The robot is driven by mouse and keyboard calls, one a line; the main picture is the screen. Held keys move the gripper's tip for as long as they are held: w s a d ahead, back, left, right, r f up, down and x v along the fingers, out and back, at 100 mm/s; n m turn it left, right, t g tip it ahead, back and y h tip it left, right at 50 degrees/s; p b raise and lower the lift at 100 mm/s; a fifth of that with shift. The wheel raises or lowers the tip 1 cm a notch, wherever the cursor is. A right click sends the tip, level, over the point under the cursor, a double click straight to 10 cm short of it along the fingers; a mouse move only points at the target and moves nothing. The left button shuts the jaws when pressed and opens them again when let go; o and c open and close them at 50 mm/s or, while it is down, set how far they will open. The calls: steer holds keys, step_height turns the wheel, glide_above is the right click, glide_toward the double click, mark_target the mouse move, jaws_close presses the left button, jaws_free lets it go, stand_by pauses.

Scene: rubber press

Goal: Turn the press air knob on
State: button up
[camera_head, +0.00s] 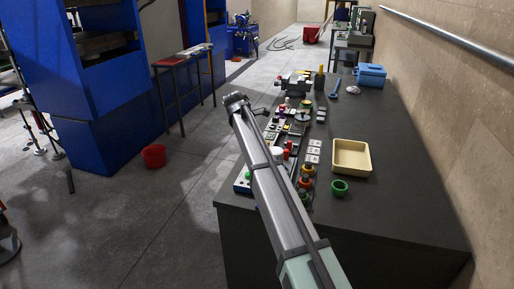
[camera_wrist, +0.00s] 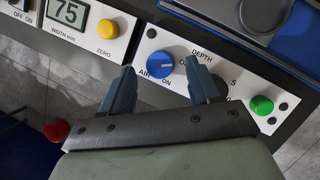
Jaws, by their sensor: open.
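The press air knob (camera_wrist: 160,64) is a round blue knob with a white pointer line, on a white panel with the letters "AIR" beside it. In the wrist view, my gripper (camera_wrist: 159,66) is open, with one grey-blue finger on each side of the knob. The knob shows between the fingertips, and I cannot tell whether either finger touches it. The right finger covers part of the panel's lettering. The knob cannot be made out in the head view, where my arm reaches over the bench's left side.
A green button (camera_wrist: 262,105) is right of the knob, and a yellow button (camera_wrist: 108,29) and a display (camera_wrist: 67,12) are to its left. A red knob (camera_wrist: 57,131) is at lower left. The bench (camera_head: 400,170) holds several controls and a cream tray (camera_head: 352,157).

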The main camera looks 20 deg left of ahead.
steer(key=shift+x, duration=1.05)
steer(key=c, duration=1)
steer(key=shift+w+a+m, duration=0.1)
steer(key=shift+w+m, duration=0.05)
steer(key=shift+m, duration=0.45)
steer(key=shift+c, duration=0.2)
steer(key=shift+m+g+h, duration=0.3)
steer(key=shift+m+g, duration=0.2)
steer(key=shift+m, duration=0.4)
steer(key=o, duration=1)
steer(key=shift+o, duration=0.2)
steer(key=shift+r, duration=0.1)
